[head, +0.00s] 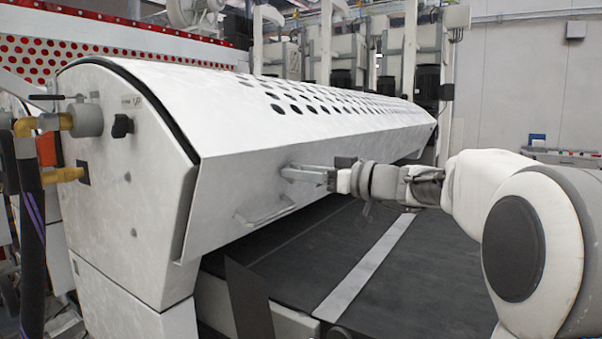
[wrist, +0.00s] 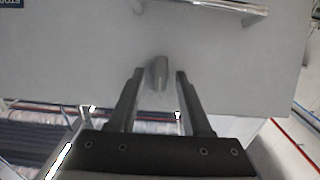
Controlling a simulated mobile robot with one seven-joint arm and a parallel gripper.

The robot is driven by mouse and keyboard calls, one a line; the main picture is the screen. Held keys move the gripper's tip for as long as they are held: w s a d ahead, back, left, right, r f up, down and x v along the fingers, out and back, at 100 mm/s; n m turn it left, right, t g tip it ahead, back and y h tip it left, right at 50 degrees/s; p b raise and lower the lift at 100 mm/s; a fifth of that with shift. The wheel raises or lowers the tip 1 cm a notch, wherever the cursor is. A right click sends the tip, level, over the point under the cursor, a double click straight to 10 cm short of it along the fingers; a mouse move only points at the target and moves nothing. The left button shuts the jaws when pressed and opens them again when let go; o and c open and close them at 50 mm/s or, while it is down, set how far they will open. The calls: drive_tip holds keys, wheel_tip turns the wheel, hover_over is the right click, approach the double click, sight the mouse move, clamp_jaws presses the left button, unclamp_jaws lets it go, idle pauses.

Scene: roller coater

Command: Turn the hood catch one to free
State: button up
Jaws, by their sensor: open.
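The hood (head: 235,165) is a large white cover with rows of dark holes on top; its pale front face fills much of the wrist view. In the wrist view a small grey catch (wrist: 158,73) stands on that face, its long side running roughly up and down the picture. My gripper (wrist: 159,76) is open, one finger on each side of the catch, with a gap visible on both sides. I cannot tell whether the fingertips touch the face.
A dark conveyor bed (head: 390,260) lies below. Hoses and a black knob (head: 122,125) are at the left end.

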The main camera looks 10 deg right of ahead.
clamp_jaws()
idle(0.5)
drive_tip(key=shift+w+d+f+m+g+y+p, duration=0.15)
drive_tip(key=shift+m+g+y+p, duration=0.65)
drive_tip(key=shift+m+y, duration=0.8)
drive_tip(key=shift+w+d+f+m+g+y+p, duration=0.15)
drive_tip(key=shift+m+g+y+p, duration=0.8)
drive_tip(key=shift+m, duration=1.2)
drive_tip(key=shift+w+f+m+g+y+p, duration=0.25)
drive_tip(key=shift+m+g+y+p, duration=0.4)
drive_tip(key=shift+m+y, duration=1)
drive_tip(key=shift+m, duration=0.3)
